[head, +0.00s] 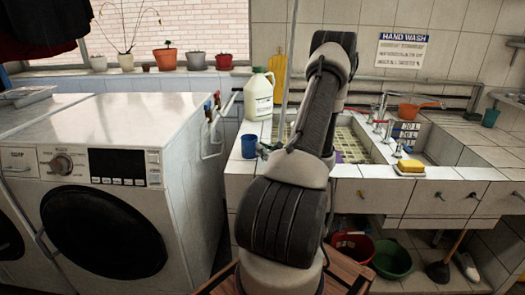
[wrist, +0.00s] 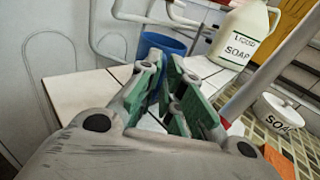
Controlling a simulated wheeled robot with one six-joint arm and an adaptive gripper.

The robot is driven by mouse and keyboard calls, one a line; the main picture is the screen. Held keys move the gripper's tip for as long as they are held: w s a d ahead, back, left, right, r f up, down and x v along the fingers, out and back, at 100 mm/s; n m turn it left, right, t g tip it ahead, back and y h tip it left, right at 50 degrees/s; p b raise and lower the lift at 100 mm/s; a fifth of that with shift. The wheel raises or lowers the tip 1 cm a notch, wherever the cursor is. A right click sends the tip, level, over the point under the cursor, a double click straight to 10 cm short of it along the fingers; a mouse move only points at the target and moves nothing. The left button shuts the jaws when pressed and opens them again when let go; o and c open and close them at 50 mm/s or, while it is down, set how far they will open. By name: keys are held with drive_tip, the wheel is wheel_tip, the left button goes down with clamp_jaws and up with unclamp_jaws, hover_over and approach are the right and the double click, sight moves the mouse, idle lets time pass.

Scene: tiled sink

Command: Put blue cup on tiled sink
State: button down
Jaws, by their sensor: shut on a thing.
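The blue cup (head: 249,147) is upright at the left end of the tiled sink (head: 239,168), over its white tiled rim. My gripper (head: 265,149) is at the cup's right side, partly hidden behind my arm. In the wrist view the cup (wrist: 162,44) shows just beyond the green-padded fingers of my gripper (wrist: 165,68), which are shut on its near side and hide part of it. I cannot tell whether the cup's base touches the tiles (wrist: 80,90).
A liquid soap jug (head: 259,94) stands behind the cup. A white washing machine (head: 120,150) is to the left, with a gap before the sink. The basin (head: 350,140) lies right of my arm. A yellow sponge (head: 410,166) sits on the front rim.

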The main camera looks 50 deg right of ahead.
drive_tip(key=c, duration=1.6)
unclamp_jaws()
drive_tip(key=shift+f, duration=0.1)
drive_tip(key=shift+o, duration=0.2)
drive_tip(key=s+a, duration=0.1)
drive_tip(key=s, duration=1)
drive_tip(key=w+a+r+n+g+y, duration=0.1)
drive_tip(key=w+a+r+n+y, duration=0.1)
drive_tip(key=a+r+n+y, duration=0.3)
drive_tip(key=w+a+r+n+g+y, duration=0.1)
drive_tip(key=w+a+r+n+y, duration=0.15)
drive_tip(key=a, duration=0.45)
drive_tip(key=s+a+r+n+g+y, duration=0.2)
drive_tip(key=a+r+n+g+y, duration=0.1)
drive_tip(key=a+n+g, duration=0.4)
drive_tip(key=s+a+r+n+g+y, duration=0.25)
drive_tip(key=a+n, duration=0.25)
drive_tip(key=a, duration=0.3)
drive_tip(key=s+a+r+n+g+h, duration=0.3)
drive_tip(key=s+a+n+g+h, duration=0.15)
drive_tip(key=s+n, duration=0.4)
drive_tip(key=d+r+n+t+h, duration=0.3)
drive_tip(key=r+n+h, duration=0.3)
drive_tip(key=n, duration=0.3)
drive_tip(key=shift+v, duration=0.95)
